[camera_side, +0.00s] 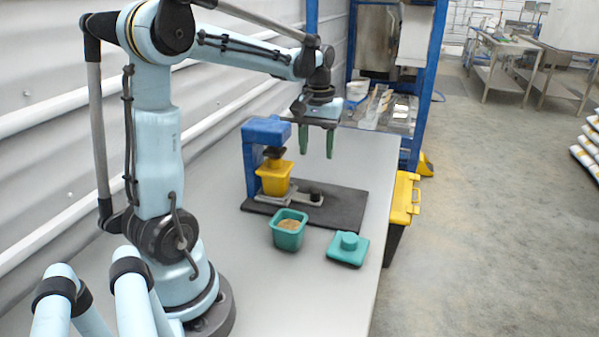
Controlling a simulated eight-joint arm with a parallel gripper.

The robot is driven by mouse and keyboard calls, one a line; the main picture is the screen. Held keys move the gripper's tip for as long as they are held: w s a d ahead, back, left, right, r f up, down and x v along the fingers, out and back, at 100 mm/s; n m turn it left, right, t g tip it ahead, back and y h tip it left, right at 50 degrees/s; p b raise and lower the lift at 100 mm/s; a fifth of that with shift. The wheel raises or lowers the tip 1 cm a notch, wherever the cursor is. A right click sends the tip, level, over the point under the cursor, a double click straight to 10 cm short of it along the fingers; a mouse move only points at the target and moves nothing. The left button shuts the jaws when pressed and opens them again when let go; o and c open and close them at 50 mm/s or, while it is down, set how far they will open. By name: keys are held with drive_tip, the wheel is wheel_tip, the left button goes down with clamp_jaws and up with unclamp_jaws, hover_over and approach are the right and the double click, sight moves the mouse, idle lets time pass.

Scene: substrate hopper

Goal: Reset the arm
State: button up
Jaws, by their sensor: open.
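My gripper (317,142) has two green fingers that point down and stand apart, with nothing between them. It hangs in the air above the back right of the dark base plate (345,203). A blue stand (263,132) rises from the plate's left side, with a dark part beneath its head. A yellow hopper (274,178) sits under that head. A green container (288,233) holding brownish grains stands in front of the plate. A green lid with a knob (347,249) lies on the table to its right.
The grey table (310,290) is clear at its front. A yellow-topped toolbox (403,197) stands beyond the right edge. A blue-framed rack (415,110) is behind the table, and a ribbed wall runs along the left.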

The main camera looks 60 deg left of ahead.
drive_tip(key=shift+r, duration=0.4)
drive_tip(key=shift+d, duration=0.15)
drive_tip(key=s+d+m+t, duration=0.2)
drive_tip(key=d+m+t, duration=0.1)
drive_tip(key=d, duration=0.6)
drive_tip(key=s+d+f+m+t, duration=0.1)
drive_tip(key=s+d+m+t, duration=0.2)
drive_tip(key=d+m, duration=0.3)
drive_tip(key=d+t, duration=0.1)
drive_tip(key=d, duration=0.2)
drive_tip(key=shift+s+d+f, duration=0.3)
